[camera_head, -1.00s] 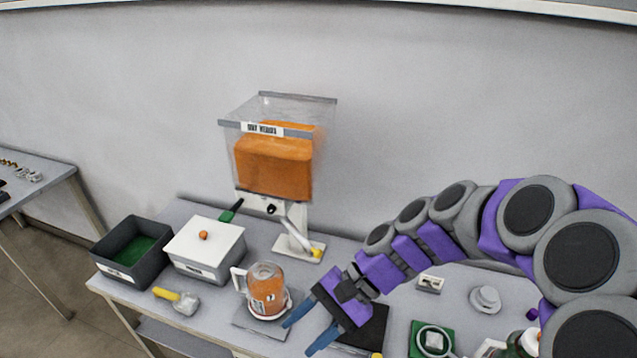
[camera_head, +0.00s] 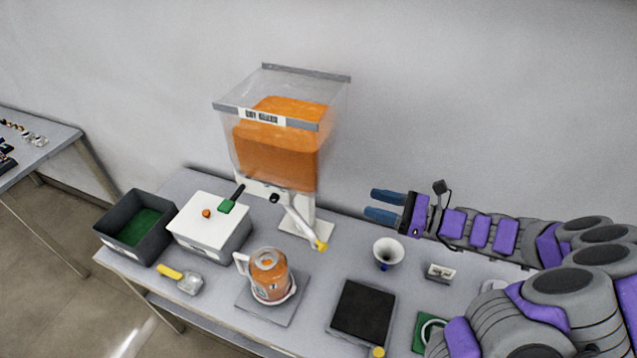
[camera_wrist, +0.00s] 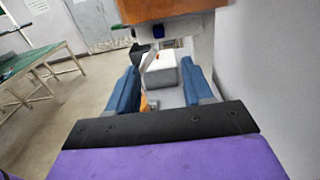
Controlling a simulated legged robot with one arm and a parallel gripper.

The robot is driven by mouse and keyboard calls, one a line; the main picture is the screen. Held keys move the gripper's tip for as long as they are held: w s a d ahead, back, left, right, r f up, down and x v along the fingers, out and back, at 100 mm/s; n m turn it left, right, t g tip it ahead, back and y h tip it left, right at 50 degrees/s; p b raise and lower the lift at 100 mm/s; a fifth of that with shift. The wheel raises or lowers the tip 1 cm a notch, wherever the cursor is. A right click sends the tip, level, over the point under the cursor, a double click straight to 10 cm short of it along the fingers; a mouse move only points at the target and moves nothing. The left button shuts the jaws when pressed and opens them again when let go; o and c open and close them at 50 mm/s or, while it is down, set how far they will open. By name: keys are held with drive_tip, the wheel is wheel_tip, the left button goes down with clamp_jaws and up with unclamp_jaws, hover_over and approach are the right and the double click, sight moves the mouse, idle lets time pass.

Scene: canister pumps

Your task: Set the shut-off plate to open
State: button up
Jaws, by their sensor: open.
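The dispenser (camera_head: 280,150) has a clear hopper holding orange material, with a white stand below. Under the hopper are a black knob (camera_head: 275,198) and a white chute with a yellow tip (camera_head: 321,245). A green piece with a black handle (camera_head: 230,200) shows left of the stand, overlapping the white box in the picture. I cannot tell which part is the shut-off plate or its setting. My gripper (camera_head: 372,203) is open and empty, right of the dispenser and apart from it, fingers pointing left. In the wrist view the hopper's orange underside (camera_wrist: 165,9) lies ahead, above the fingers.
A jug of orange material (camera_head: 269,275) stands on a grey pad before the dispenser. A white lidded box (camera_head: 208,228), dark bin (camera_head: 120,240) and yellow-handled scoop (camera_head: 183,280) lie left. A funnel (camera_head: 388,252) stands below my gripper in the picture; a black pad (camera_head: 362,313) is in front.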

drive_tip(key=b+x, duration=0.3)
drive_tip(key=x, duration=1.3)
drive_tip(key=shift+a, duration=0.2)
drive_tip(key=shift+c, duration=0.5)
clamp_jaws()
